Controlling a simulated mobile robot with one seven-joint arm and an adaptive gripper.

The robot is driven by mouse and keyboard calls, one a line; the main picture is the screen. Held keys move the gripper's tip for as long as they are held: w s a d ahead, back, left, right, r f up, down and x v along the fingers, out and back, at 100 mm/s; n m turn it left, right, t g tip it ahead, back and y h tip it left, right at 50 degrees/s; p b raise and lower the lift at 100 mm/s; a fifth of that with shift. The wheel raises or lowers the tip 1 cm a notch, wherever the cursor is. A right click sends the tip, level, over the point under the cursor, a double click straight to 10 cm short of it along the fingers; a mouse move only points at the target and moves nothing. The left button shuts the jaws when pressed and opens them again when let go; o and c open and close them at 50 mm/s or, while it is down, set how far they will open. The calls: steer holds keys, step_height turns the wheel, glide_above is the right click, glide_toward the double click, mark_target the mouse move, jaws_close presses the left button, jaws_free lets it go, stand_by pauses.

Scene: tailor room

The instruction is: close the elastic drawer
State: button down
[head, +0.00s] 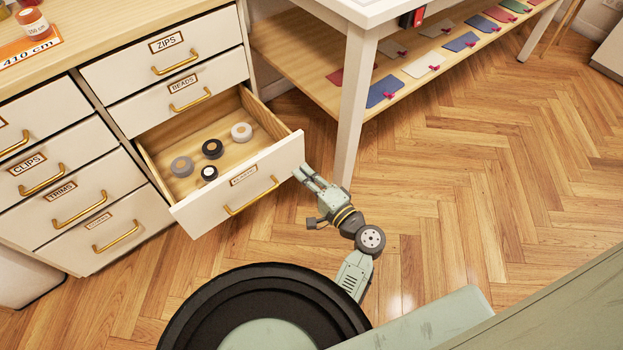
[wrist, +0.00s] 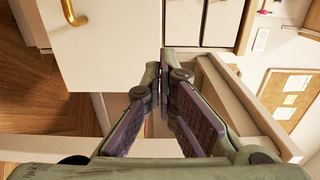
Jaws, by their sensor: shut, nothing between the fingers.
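The elastic drawer (head: 212,197) is pulled well out of the cabinet, with a white front, a brass handle (head: 251,196) and a small label (head: 243,175). Several grey, black and white rolls, one of them a grey roll (head: 182,166), lie inside. My gripper (head: 303,174) is shut and empty, at the right end of the drawer front. In the wrist view, the fingers (wrist: 164,68) meet beside the edge of the white drawer front (wrist: 108,55), whose brass handle (wrist: 74,12) shows at upper left. I cannot tell whether the fingertips touch the front.
The zips drawer (head: 165,54) and beads drawer (head: 178,92) above are shut, as are the clips (head: 37,170) and trims drawers (head: 75,202) to the left. A white table leg (head: 354,105) stands just right of my gripper. The floor (head: 470,170) further right is clear.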

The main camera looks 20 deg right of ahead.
mark_target(278, 148)
steer(key=p+x, duration=0.1)
steer(key=x, duration=0.7)
steer(key=shift+w+p, duration=0.2)
steer(key=shift+p, duration=0.2)
steer(key=shift+a, duration=0.1)
steer(key=b+x, duration=1.1)
steer(key=x, duration=1.7)
steer(key=shift+w+b, duration=0.3)
steer(key=shift+w, duration=0.1)
steer(key=shift+a+r, duration=0.1)
steer(key=shift+a, duration=0.05)
